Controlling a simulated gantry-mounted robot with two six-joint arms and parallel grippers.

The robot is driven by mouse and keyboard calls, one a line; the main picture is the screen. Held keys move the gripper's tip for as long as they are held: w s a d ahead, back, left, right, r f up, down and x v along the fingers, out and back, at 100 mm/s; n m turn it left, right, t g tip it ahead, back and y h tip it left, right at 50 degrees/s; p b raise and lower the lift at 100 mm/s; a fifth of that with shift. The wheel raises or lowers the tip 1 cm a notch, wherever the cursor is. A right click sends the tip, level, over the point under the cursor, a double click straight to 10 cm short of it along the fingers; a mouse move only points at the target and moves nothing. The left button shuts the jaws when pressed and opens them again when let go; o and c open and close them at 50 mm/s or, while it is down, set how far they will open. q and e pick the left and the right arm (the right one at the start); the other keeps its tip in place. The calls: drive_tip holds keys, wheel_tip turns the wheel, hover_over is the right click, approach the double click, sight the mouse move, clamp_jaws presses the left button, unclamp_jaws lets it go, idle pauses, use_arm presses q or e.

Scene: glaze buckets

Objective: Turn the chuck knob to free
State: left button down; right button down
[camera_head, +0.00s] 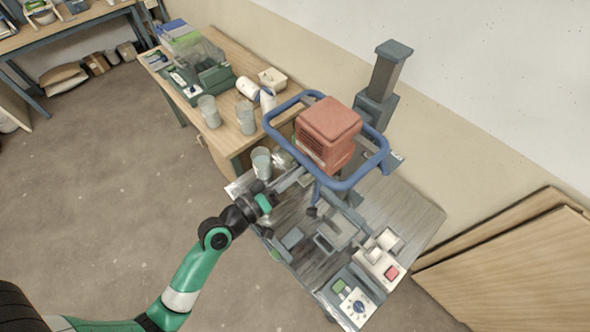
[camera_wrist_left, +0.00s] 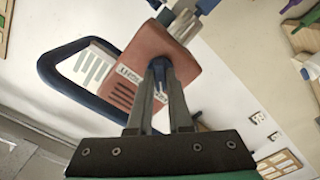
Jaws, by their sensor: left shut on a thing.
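A mixer with a red motor housing (camera_head: 328,132) and a blue tube frame (camera_head: 272,126) stands over the grey bench at the centre of the head view. My left gripper (camera_head: 302,176) reaches in from the lower left, its fingers at the near left underside of the housing. In the left wrist view its two dark fingers (camera_wrist_left: 160,75) are close together, with the red housing (camera_wrist_left: 165,60) behind the tips. The fingers are shut on a small part there, the chuck knob by its place. The fingers and housing hide most of the knob, so its setting cannot be read. My right gripper is not in view.
A clear cup (camera_head: 261,162) stands close to my gripper. A wooden table (camera_head: 225,135) with several cups is behind left.

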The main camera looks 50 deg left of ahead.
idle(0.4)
use_arm(q)
drive_tip(key=c, duration=0.8)
unclamp_jaws()
drive_tip(key=shift+c, duration=0.2)
drive_tip(key=shift+s, duration=0.1)
drive_tip(key=s+b, duration=0.4)
drive_tip(key=s, duration=0.7)
drive_tip(key=shift+s+d, duration=0.2)
